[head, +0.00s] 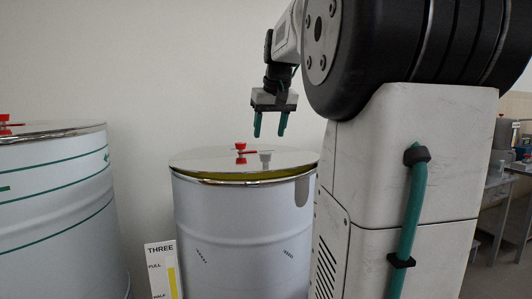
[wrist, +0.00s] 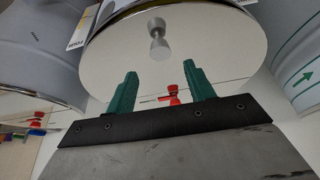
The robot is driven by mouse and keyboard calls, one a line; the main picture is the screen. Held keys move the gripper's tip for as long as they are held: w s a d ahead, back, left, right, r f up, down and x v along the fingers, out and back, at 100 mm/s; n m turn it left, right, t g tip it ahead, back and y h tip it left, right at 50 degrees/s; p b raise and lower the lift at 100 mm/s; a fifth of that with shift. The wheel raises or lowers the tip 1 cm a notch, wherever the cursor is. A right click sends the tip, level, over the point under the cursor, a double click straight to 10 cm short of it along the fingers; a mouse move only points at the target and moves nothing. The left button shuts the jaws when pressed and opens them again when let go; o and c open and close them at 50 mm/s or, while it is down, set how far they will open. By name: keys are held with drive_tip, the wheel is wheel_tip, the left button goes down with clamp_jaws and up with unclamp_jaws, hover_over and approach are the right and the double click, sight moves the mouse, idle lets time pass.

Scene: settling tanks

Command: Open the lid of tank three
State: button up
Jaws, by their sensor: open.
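Tank three (head: 235,230) is a white drum with a "THREE" sign (head: 160,249) at its lower left in the head view. Its shiny round lid (head: 205,160) lies flat on top. A small grey metal knob (head: 265,157) stands on the lid and also shows in the wrist view (wrist: 156,28). My gripper (head: 269,134) is open and empty, pointing down above the knob and apart from it. In the wrist view its green fingers (wrist: 162,73) spread over the lid, with the knob beyond their tips.
A red-handled fitting (head: 240,147) sits by the lid's far edge; in the wrist view it shows between the fingers (wrist: 173,94). Another drum with green stripes (head: 55,190) stands at left. A pale wall is behind. Benches (head: 495,190) stand at far right.

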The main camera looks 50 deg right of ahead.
sight(266, 154)
drive_tip(key=x, duration=0.7)
drive_tip(key=shift+f, duration=0.25)
drive_tip(key=shift+c, duration=0.2)
